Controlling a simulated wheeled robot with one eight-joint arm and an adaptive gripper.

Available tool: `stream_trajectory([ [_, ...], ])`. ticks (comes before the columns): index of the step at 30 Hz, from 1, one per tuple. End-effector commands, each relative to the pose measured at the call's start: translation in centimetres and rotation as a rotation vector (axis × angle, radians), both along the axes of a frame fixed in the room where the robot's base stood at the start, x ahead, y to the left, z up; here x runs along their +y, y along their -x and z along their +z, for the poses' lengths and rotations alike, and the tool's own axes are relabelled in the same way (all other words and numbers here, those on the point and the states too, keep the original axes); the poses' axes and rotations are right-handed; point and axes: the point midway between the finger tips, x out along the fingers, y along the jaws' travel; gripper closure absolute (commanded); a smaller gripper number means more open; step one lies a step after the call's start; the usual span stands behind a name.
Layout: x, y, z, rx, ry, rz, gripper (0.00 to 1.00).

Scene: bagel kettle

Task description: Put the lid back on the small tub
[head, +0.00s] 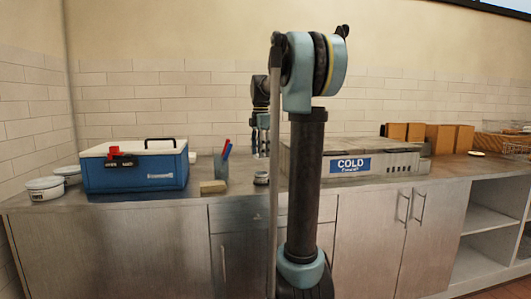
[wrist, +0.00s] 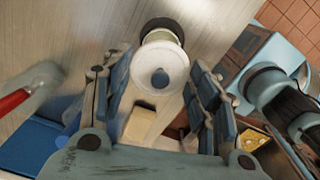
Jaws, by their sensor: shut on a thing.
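My gripper (head: 262,155) points down over the counter, in front of the tiled wall. In the wrist view its fingers (wrist: 160,92) are closed in on the sides of a round white lid (wrist: 172,57) with a grey-blue centre. Beyond the lid, a small round tub (wrist: 163,27) with a dark rim shows partly; the lid hides the rest. In the head view the small tub (head: 261,178) stands on the counter just below the gripper. I cannot tell whether lid and tub touch.
A blue cooler (head: 135,173) and white tubs (head: 45,189) stand at left. A tan block (head: 213,187) and a cup of pens (head: 221,171) are just left of the small tub. A metal unit marked COLD (head: 400,162) stands to the right.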

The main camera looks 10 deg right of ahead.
Motion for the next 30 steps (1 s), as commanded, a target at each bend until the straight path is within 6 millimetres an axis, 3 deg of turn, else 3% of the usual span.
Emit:
stream_trajectory([
  [14,0.1,0.0,-0.2,0.000,0.000,0.002,0.53],
  [30,0.2,0.0,-4.0,0.000,0.000,0.002,0.53],
])
